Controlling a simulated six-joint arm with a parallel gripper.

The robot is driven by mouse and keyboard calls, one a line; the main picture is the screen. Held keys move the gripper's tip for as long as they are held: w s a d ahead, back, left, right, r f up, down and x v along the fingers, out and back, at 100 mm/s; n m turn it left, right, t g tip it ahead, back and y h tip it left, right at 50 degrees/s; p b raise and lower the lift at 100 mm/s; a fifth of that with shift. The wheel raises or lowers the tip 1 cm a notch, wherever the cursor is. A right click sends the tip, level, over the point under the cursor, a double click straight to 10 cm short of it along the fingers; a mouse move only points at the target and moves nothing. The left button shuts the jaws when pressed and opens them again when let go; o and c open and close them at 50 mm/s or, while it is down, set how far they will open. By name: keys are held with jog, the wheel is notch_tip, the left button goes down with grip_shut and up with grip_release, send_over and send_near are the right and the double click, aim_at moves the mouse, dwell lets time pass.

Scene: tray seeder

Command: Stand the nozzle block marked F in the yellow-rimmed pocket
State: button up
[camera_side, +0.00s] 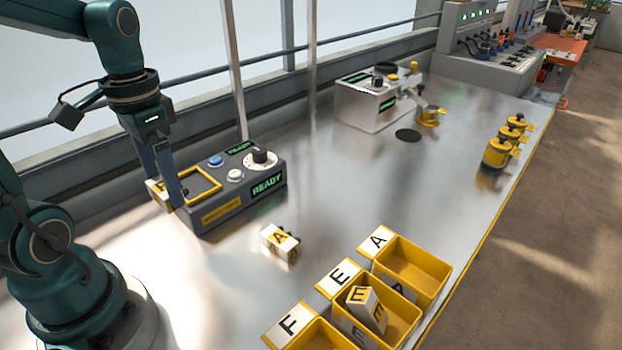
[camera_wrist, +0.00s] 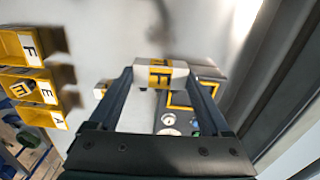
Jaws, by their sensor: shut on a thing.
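My gripper (camera_side: 166,184) points down and is shut on the nozzle block marked F (camera_wrist: 160,74), a white block with a yellow band. The letter shows in the wrist view, where the block spans both fingertips (camera_wrist: 160,78). In the side view the block (camera_side: 155,190) is partly hidden behind a finger. The yellow-rimmed pocket (camera_side: 216,183) is on the grey seeder box (camera_side: 238,205). The block is at the pocket's left end in the side view; the gap between them is hard to judge. The rim also shows in the wrist view (camera_wrist: 216,90), partly hidden by block and finger.
An A block (camera_side: 280,240) lies on the metal bench in front of the box. Yellow bins labelled F (camera_side: 291,323), E (camera_side: 338,277) and A (camera_side: 416,264) stand at the front; an E block (camera_side: 366,304) sits tilted in the E bin. A rail runs behind the bench.

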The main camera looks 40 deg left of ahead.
jog(key=w+a+r, duration=0.5)
jog(key=w+a, duration=0.2)
jog(key=shift+w+a+f, duration=0.1)
jog(key=shift+a+f, duration=0.05)
jog(key=shift+f, duration=4.9)
jog(key=shift+f, duration=0.2)
